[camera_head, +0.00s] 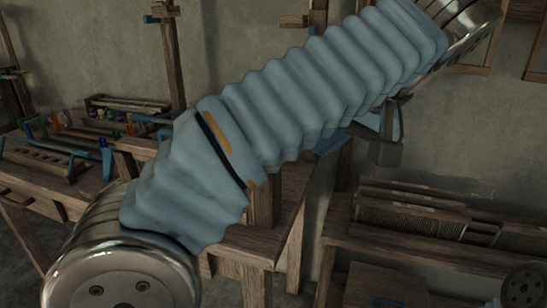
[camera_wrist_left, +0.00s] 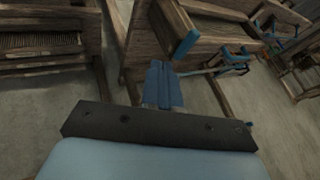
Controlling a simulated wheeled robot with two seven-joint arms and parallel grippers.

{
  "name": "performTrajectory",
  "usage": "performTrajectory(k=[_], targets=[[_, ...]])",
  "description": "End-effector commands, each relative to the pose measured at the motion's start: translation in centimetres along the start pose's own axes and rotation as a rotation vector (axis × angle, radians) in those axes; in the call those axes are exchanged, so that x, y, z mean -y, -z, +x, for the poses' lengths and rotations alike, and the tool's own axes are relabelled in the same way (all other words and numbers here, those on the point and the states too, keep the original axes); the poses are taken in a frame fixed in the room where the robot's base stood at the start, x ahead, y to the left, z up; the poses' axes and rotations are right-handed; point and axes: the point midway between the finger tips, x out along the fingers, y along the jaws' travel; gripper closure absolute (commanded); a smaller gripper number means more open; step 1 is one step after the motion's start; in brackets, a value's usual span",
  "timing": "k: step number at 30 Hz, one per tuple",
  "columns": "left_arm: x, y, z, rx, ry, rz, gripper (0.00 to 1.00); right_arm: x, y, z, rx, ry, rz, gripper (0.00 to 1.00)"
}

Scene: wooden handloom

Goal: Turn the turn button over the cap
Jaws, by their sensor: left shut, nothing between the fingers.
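My left arm crosses the head view from lower left to upper right and covers much of the loom. My left gripper (camera_head: 332,142) is partly visible below the forearm, its blue fingers partly hidden. In the left wrist view its blue fingers (camera_wrist_left: 159,68) are together and empty. They point at the wooden frame, close to a beam with a blue end (camera_wrist_left: 185,46); I cannot tell whether they touch it. I cannot make out the turn button or the cap in either view. My right gripper is out of view.
A wooden bench (camera_head: 275,240) stands behind and below my left arm. At left is a rack with coloured pieces (camera_head: 75,140). At right is a shelf with reed-like combs (camera_head: 425,214); a similar one (camera_wrist_left: 45,44) shows in the left wrist view. Bare floor (camera_wrist_left: 265,125) lies at its right.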

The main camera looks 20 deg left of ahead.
Motion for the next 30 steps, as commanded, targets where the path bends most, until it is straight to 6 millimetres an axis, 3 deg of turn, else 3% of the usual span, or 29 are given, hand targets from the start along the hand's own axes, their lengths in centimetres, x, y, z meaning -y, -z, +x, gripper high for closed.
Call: performTrajectory(k=[7,17,24,30], targets=[[0.2,0.0,1.9,-0.005,0.0,-0.002,1.0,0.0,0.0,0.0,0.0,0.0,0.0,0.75],[0.1,-0.1,9.3,-0.004,0.0,-0.002,1.0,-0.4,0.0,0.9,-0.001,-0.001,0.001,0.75],[3.0,0.0,10.6,-0.005,-0.001,-0.003,1.0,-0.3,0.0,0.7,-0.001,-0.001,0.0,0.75],[3.6,0.0,11.0,-0.005,-0.001,-0.001,1.0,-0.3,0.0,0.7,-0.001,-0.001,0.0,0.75]])
